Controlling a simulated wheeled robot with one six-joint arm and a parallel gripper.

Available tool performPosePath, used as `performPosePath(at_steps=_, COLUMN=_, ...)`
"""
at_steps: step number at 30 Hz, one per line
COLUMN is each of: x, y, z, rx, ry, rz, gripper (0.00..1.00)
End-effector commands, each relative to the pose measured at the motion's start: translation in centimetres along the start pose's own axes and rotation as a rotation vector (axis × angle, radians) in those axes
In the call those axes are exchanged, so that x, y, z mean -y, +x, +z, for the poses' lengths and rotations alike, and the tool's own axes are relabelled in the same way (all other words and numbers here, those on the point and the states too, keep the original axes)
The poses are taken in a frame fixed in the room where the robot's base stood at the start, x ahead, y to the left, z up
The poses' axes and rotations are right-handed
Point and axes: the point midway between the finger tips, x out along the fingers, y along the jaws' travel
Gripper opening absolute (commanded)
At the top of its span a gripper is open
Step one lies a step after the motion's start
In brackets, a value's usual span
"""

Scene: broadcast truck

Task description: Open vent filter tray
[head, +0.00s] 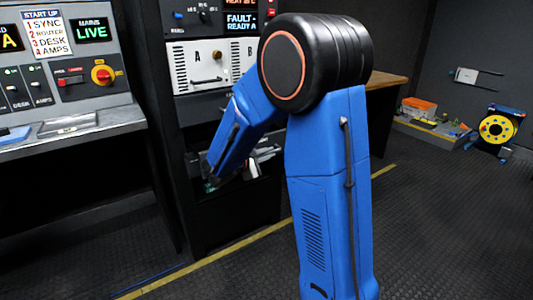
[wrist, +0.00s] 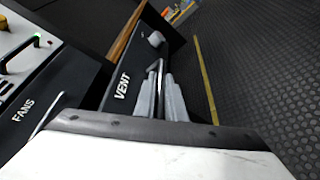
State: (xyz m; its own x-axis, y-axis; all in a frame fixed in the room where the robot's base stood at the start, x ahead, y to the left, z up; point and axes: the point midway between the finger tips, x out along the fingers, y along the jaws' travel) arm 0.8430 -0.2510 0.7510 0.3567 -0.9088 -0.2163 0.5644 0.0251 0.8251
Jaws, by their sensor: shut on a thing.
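The vent tray front is a dark panel lettered VENT (wrist: 122,86) in the wrist view. A thin metal bar handle (wrist: 160,72) stands out from it. My gripper (wrist: 163,88) has its grey fingers closed on this bar, one on each side. In the head view my gripper (head: 254,166) is low in front of the rack, mostly hidden behind my blue arm. The tray itself is hidden there, and I cannot tell how far it stands out from the rack.
A dark panel lettered FANS (wrist: 24,110) lies beside the vent front. In the head view, a control desk (head: 75,128) stands left of the rack. A cable reel (head: 497,129) is at the far right. The ribbed floor to the right is clear.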

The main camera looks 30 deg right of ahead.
Motion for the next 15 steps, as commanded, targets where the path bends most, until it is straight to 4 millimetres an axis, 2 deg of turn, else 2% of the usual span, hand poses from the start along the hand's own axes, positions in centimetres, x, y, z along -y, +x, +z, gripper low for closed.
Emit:
performPosePath(at_steps=9, x=0.04, y=-0.06, z=-0.05, rx=-0.002, ry=0.0, rz=0.0, gripper=0.0)
performPosePath(at_steps=10, x=0.04, y=-0.06, z=-0.05, rx=-0.002, ry=0.0, rz=0.0, gripper=0.12)
performPosePath(at_steps=12, x=0.03, y=-0.06, z=-0.05, rx=-0.002, ry=0.0, rz=0.0, gripper=0.29)
performPosePath(at_steps=15, x=0.03, y=-0.05, z=-0.03, rx=-0.002, ry=0.0, rz=0.0, gripper=0.29)
